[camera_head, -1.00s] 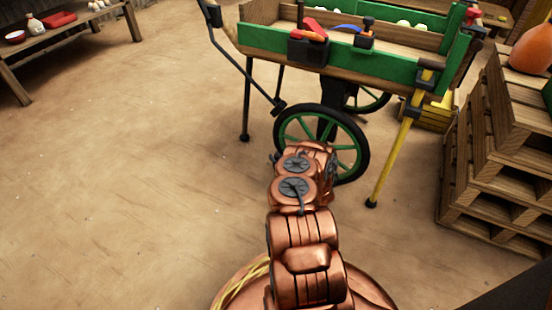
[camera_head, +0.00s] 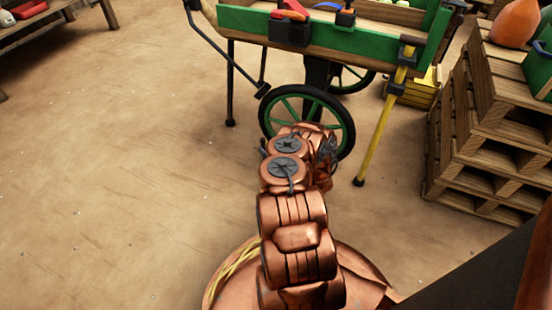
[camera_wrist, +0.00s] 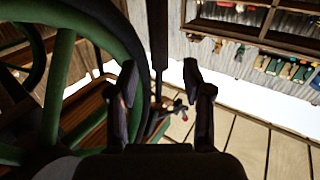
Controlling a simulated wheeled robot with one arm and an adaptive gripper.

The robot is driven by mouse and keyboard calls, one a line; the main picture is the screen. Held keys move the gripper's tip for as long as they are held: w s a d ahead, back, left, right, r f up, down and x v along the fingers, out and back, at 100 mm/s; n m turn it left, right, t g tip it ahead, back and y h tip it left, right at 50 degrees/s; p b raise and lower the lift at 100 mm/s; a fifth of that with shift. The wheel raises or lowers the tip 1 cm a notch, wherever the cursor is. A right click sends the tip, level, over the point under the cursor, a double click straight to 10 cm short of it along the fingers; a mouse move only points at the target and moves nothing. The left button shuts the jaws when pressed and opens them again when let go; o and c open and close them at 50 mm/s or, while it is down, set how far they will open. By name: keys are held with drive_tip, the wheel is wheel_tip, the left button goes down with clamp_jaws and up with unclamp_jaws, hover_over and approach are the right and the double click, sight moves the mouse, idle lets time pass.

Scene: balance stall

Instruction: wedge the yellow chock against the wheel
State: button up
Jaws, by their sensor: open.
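The cart wheel (camera_head: 348,125), with a black tyre and green spokes, stands under the green-sided cart (camera_head: 370,50). In the wrist view, the wheel (camera_wrist: 58,85) fills the left side, close beside my gripper (camera_wrist: 158,78). My gripper is open, its two dark fingers apart, with no object seen held between them. In the head view my arm reaches to the front of the wheel and hides its lower part and most of the gripper.
A yellow prop leg (camera_head: 376,135) stands right of the wheel, and a dark leg (camera_head: 230,85) left. Stacked wooden pallets (camera_head: 470,150) block the right. The floor on the left is clear, up to a low bench (camera_head: 45,20).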

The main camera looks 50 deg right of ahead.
drive_tip(key=v, duration=0.7)
idle(0.5)
